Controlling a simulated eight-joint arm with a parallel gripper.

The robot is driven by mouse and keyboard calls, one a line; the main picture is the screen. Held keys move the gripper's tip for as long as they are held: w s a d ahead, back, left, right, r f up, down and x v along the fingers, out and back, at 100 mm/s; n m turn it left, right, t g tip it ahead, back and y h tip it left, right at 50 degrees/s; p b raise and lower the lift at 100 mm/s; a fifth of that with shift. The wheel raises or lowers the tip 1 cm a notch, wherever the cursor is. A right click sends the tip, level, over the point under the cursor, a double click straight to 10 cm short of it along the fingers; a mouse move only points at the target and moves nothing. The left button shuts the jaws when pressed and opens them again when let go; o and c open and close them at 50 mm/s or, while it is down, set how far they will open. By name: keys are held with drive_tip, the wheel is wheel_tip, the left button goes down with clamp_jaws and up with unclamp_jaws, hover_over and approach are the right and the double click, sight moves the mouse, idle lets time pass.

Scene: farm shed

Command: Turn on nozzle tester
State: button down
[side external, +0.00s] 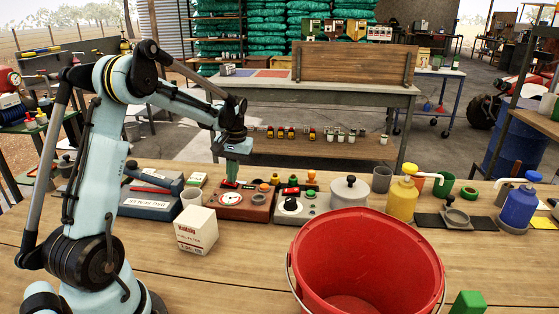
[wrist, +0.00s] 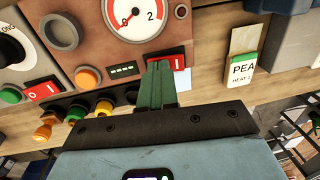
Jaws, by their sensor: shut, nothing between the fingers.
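A red-brown box (side external: 258,210) with a round white gauge (side external: 231,199) stands on the wooden bench; no name is readable on it, so I cannot confirm it is the nozzle tester. In the wrist view its gauge (wrist: 137,14) shows above a red rocker switch (wrist: 181,60). An orange button (wrist: 88,78) and a small dark strip with green marks (wrist: 122,69) are beside the switch. My gripper (side external: 231,184) points down at this box. In the wrist view my gripper (wrist: 161,66) is shut and empty, its green fingers covering the switch's left part. I cannot tell whether they touch.
A grey box (side external: 306,213) with a dial and its own red switch (wrist: 41,89) stands beside the red-brown one. A white carton (side external: 197,231) and large red bucket (side external: 368,262) stand in front. A dark blue case (side external: 150,203) is left; pump bottles (side external: 402,199) are right.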

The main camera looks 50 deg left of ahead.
wheel_tip(320, 180, up, 14)
drive_tip(key=w, duration=0.1)
drive_tip(key=shift+d+f, duration=0.25)
drive_tip(key=shift+d, duration=0.2)
drive_tip(key=shift+s+r+g+y, duration=0.1)
drive_tip(key=shift+s+g+y, duration=0.1)
drive_tip(key=shift+g+y, duration=0.1)
drive_tip(key=shift+a, duration=0.1)
approach(237, 184)
drive_tip(key=s+a+f, duration=0.1)
drive_tip(key=f, duration=0.1)
drive_tip(key=s+a+f, duration=0.1)
drive_tip(key=f, duration=0.1)
drive_tip(key=s+a+f, duration=0.1)
drive_tip(key=f, duration=0.1)
drive_tip(key=shift+s, duration=0.25)
idle(0.4)
drive_tip(key=shift+a, duration=0.1)
